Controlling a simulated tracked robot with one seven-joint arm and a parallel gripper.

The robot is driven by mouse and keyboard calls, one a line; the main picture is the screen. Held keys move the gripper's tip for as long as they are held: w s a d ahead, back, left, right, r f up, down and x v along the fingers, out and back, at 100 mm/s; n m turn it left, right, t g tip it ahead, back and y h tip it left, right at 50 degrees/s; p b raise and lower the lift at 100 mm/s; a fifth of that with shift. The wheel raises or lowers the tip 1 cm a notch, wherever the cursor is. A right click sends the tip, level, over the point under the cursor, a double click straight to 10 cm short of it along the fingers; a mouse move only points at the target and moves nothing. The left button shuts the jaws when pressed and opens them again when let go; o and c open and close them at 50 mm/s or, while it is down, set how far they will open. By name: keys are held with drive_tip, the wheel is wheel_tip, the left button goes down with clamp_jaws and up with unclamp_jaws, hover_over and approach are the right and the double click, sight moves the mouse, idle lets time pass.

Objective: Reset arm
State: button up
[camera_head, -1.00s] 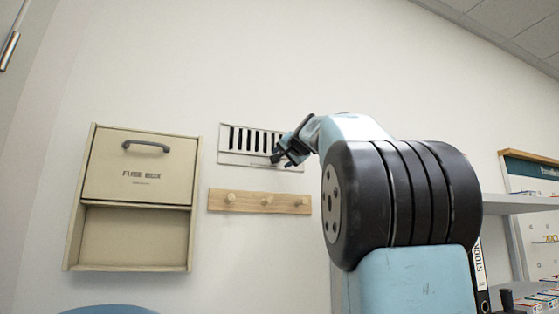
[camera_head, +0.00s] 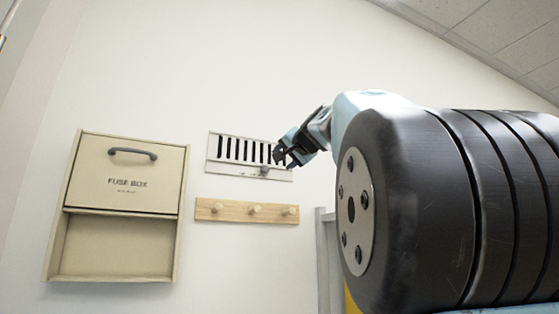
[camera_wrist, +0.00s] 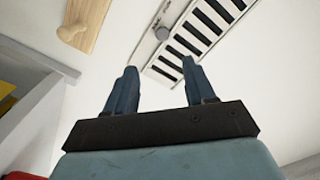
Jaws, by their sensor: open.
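My gripper (camera_head: 281,155) is in front of the wall in the head view, near the right end of a slotted metal vent panel (camera_head: 222,166). In the wrist view my gripper (camera_wrist: 158,90) shows two blue fingers standing apart with nothing between them. The vent panel (camera_wrist: 181,66) with its dark slots and small round knob (camera_wrist: 162,33) lies beyond the fingertips. My arm's large black ribbed joint fills the right of the head view.
A beige fuse box (camera_head: 125,195) with a dark handle hangs on the left wall. A wooden peg rail (camera_head: 246,211) hangs below the vent; it also shows in the wrist view (camera_wrist: 91,22). A grey shelf unit (camera_wrist: 35,105) stands at the wrist view's left.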

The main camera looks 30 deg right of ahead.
idle(0.3)
drive_tip(key=s+a+f+n+g+y, duration=0.15)
drive_tip(key=a+f, duration=0.25)
drive_tip(key=f, duration=0.6)
drive_tip(key=s+a+f+n+g+y, duration=0.1)
drive_tip(key=s+a+f+n+g, duration=0.15)
drive_tip(key=a+f, duration=0.45)
drive_tip(key=s+a+f+n+g+y, duration=0.1)
drive_tip(key=s+a+f+g, duration=0.15)
drive_tip(key=f, duration=0.95)
drive_tip(key=s+a+f+n+g, duration=0.1)
drive_tip(key=s+f+g, duration=0.1)
drive_tip(key=s+f, duration=0.3)
drive_tip(key=s+a+f+n+g+h, duration=0.1)
drive_tip(key=s+f, duration=0.4)
drive_tip(key=f, duration=0.7)
drive_tip(key=s+a+f+n+g, duration=0.2)
drive_tip(key=s+f, duration=0.3)
drive_tip(key=f, duration=0.4)
drive_tip(key=shift+s+a+n+g, duration=0.2)
drive_tip(key=shift+n+g, duration=0.15)
drive_tip(key=shift+n, duration=0.35)
drive_tip(key=shift+c, duration=0.2)
